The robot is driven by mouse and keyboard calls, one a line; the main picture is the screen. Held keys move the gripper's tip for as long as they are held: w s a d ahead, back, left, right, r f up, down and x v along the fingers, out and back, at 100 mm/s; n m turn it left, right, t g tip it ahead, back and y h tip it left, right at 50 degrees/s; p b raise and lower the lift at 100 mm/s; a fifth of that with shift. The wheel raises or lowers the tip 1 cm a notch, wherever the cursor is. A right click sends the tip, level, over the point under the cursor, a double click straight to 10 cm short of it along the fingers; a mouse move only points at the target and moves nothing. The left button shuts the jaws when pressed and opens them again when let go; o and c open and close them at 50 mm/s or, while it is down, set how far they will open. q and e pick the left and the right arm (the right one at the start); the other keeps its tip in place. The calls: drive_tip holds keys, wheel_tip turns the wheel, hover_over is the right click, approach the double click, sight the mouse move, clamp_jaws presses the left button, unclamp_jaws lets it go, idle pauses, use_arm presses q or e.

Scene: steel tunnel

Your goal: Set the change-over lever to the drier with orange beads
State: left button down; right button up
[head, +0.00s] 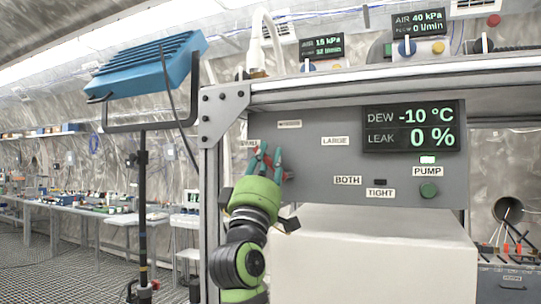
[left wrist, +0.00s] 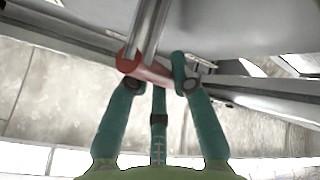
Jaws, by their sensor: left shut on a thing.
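My left gripper (head: 269,157) is raised in front of the left part of a grey control panel (head: 320,170). Its green fingers close around a red-ended lever in the head view, where the fingers hide most of it. In the left wrist view the gripper (left wrist: 156,72) has its fingers on either side of the red lever end (left wrist: 129,63), which joins a steel rod (left wrist: 149,30). The panel labels LARGE, BOTH and TIGHT are readable; the label at the left is partly hidden. No drier or orange beads can be made out. My right gripper is out of view.
A display (head: 411,127) reads DEW -10 °C and LEAK 0 %. A green PUMP button (head: 428,190) sits below it. A grey frame post (head: 209,200) stands close left of my arm. A blue lamp (head: 150,65) on a stand is farther left. A white block (head: 375,255) is below the panel.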

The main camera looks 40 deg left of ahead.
use_arm(q)
drive_tip(key=shift+s+a+r+n+g+y, duration=0.1)
drive_tip(key=shift+n+g+y, duration=0.1)
drive_tip(key=shift+n+y, duration=0.3)
drive_tip(key=shift+s+n+g+y, duration=0.1)
drive_tip(key=shift+n+g+y, duration=0.15)
drive_tip(key=shift+n, duration=0.35)
drive_tip(key=c, duration=1.1)
unclamp_jaws()
drive_tip(key=shift+o, duration=0.3)
drive_tip(key=shift+w, duration=0.15)
drive_tip(key=v, duration=1.2)
drive_tip(key=shift+w+f, duration=0.1)
drive_tip(key=shift+f, duration=0.1)
